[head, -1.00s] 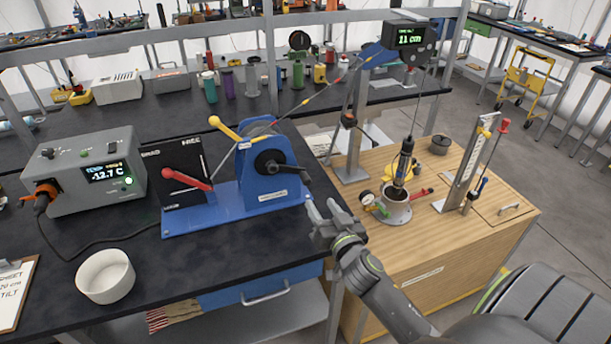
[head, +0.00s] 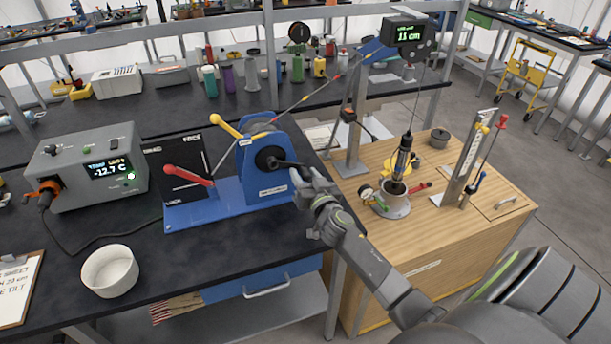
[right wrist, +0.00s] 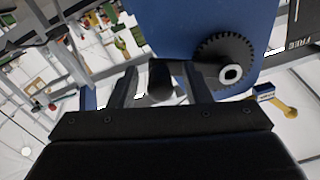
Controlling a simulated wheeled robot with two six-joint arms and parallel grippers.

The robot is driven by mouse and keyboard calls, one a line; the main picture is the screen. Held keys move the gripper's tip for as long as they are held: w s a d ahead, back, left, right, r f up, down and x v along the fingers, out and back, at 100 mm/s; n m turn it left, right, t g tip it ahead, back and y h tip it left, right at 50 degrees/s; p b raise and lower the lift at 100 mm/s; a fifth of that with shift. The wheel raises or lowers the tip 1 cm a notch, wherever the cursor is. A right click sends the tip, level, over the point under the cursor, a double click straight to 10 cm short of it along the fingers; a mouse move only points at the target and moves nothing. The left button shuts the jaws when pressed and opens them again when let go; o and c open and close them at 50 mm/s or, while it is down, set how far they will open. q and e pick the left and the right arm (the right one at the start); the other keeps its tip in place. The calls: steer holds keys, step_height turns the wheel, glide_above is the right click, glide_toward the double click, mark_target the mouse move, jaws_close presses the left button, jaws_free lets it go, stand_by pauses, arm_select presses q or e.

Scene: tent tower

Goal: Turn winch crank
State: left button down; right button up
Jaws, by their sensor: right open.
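The blue winch (head: 262,185) stands on the black bench, with a line running from its drum up to the right. Its black crank (head: 284,162) sticks out to the right from the hub on the winch's front face. My right gripper (head: 305,182) is at the outer end of the crank, with its fingers open. In the right wrist view, the crank's dark handle (right wrist: 160,78) lies between the two open fingers (right wrist: 160,90), with gaps beside it. The handle is mostly hidden by the gripper in the head view. My left gripper is out of view.
A red lever (head: 188,175) and a yellow lever (head: 222,126) are on the winch unit. A grey meter box (head: 85,170) and a white bowl (head: 110,270) stand to the left. A display (head: 410,32) reads 11 cm above the wooden crate (head: 440,250) and its probe.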

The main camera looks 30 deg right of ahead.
jaws_close()
steer(key=f+m+b, duration=0.1)
steer(key=b, duration=0.2)
steer(key=a+f+m+b, duration=0.1)
steer(key=m+b, duration=0.1)
steer(key=b, duration=0.1)
steer(key=a+f+m+b, duration=0.1)
steer(key=b, duration=0.2)
steer(key=shift+w+a+m, duration=0.1)
steer(key=shift+w+m, duration=0.15)
steer(key=shift+m, duration=0.15)
jaws_free()
steer(key=shift+r, duration=0.1)
